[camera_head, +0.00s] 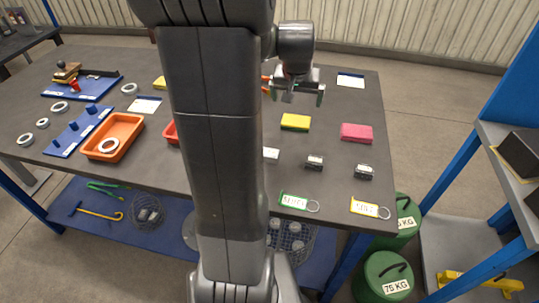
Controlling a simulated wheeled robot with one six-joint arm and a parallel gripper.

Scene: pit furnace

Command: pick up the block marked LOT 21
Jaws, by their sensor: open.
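Two small grey metal blocks stand on the right part of the dark table, one left (315,162) and one right (363,172). A small whitish piece (271,154) lies left of them, partly hidden by my arm. Any markings are too small to read, so I cannot tell which is LOT 21. My gripper (296,95) is open, with nothing seen in it, over the far part of the table. It is apart from the blocks, which lie nearer the front edge.
Yellow (295,122) and pink (356,133) sponge-like blocks lie beyond the metal blocks. Green (293,201) and yellow (365,208) key tags lie near the front edge. An orange tray (110,136) stands left. A blue-framed shelf (507,150) stands right. My arm hides the table's middle.

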